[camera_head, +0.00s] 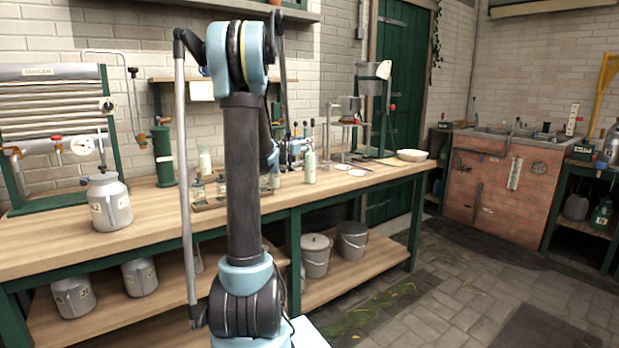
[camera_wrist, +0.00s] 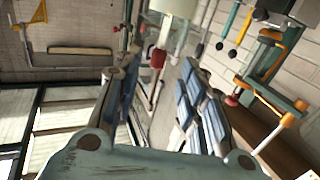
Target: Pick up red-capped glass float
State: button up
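I cannot make out a red-capped glass float for certain in either view. In the wrist view a small dark red piece (camera_wrist: 158,58) shows between and beyond my fingers, below a pale cylinder (camera_wrist: 174,8); I cannot tell whether it is the float's cap. My gripper (camera_wrist: 160,78) has its two fingers spread apart, with no object clearly held. In the head view my upright arm hides much of the bench's middle, and my gripper is mostly hidden behind it.
A long wooden bench (camera_head: 60,240) carries a grey can (camera_head: 108,203), a green cylinder (camera_head: 163,156), a pale bottle (camera_head: 309,166) and a white bowl (camera_head: 411,155). Buckets (camera_head: 317,256) stand on its lower shelf. A brick sink unit (camera_head: 500,185) stands at right. Paved floor (camera_head: 440,290) is clear.

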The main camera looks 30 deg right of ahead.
jog(key=shift+x, duration=2.65)
jog(key=shift+s+r, duration=0.1)
jog(key=shift+r, duration=0.05)
grip_shut()
